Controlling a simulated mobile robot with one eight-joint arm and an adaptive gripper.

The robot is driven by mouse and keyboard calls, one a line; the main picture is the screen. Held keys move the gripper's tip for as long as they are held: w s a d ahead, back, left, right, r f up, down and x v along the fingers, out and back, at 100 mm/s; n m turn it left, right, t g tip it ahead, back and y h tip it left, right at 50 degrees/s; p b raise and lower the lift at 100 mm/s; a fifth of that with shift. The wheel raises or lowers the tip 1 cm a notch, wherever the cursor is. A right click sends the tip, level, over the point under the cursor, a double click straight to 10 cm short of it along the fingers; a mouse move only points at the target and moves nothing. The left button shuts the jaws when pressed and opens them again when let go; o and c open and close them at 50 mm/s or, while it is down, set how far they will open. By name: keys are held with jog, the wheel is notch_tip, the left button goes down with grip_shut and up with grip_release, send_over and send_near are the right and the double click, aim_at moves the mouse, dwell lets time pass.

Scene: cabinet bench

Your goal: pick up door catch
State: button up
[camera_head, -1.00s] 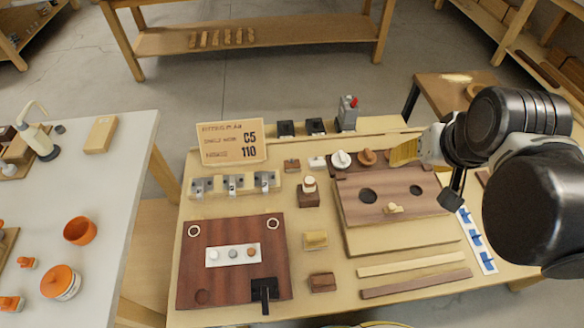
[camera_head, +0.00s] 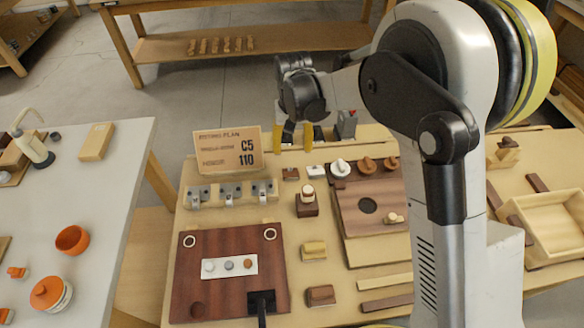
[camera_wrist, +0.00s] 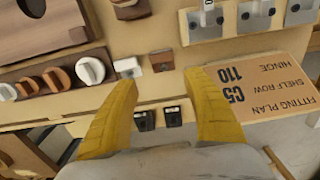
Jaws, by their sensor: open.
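My gripper (camera_head: 293,137) is open and empty over the back edge of the bench, with its yellow fingers apart. It also shows in the wrist view (camera_wrist: 160,82). Two small black boxes (camera_wrist: 144,120) (camera_wrist: 172,116) lie between the fingers in that view. A small white block (camera_head: 316,171) and a small brown block (camera_head: 290,174) sit in front of the gripper; the wrist view shows them near the fingertips. Several grey metal fittings (camera_head: 231,192) sit on wooden blocks at the left. I cannot tell which of these pieces is the door catch.
A fitting plan sign (camera_head: 228,152) stands left of the gripper. A white knob (camera_head: 340,167) and brown knobs (camera_head: 366,165) stand to the right. A dark red board (camera_head: 215,278) lies at front left. My arm hides part of the bench's right side, near a wooden tray (camera_head: 550,222).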

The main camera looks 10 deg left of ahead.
aim_at(291, 173)
jog(key=f, duration=0.2)
jog(key=f+b, duration=0.1)
jog(key=f, duration=0.1)
jog(key=f+b, duration=0.1)
jog(key=f, duration=0.1)
jog(key=shift+a+f, duration=0.35)
jog(key=shift+f, duration=0.05)
jog(key=f+b, duration=0.2)
jog(key=f, duration=0.3)
jog(key=shift+s+d+f+b, duration=0.1)
jog(key=shift+s+b, duration=0.15)
jog(key=shift+b, duration=0.15)
jog(key=shift+c, duration=0.5)
jog(key=c, duration=0.6)
